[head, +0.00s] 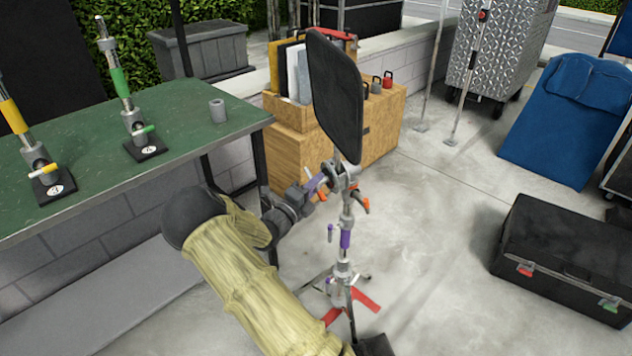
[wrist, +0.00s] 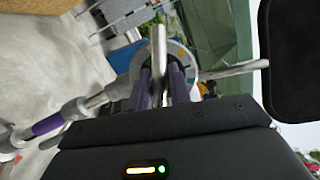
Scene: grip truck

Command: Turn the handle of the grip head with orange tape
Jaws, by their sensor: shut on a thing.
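The grip head (head: 345,178) sits at the top of a metal stand and carries a black rectangular panel (head: 335,95). Orange tape (head: 366,205) shows on its lower right side, and a smaller orange patch shows near my gripper. My gripper (head: 317,183), with purple fingers, reaches the head from the left. In the wrist view its fingers (wrist: 166,88) are shut around a metal handle bar (wrist: 158,48) in front of the grip head's round disc (wrist: 184,62). No orange tape shows on this bar in the wrist view; the fingers hide part of it.
The stand has purple tape (head: 346,239) and red-marked legs on the floor. A green table (head: 190,130) with two small stands is at left. A wooden box (head: 385,130) stands behind; a black case (head: 565,255) lies at right. Floor between stand and case is clear.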

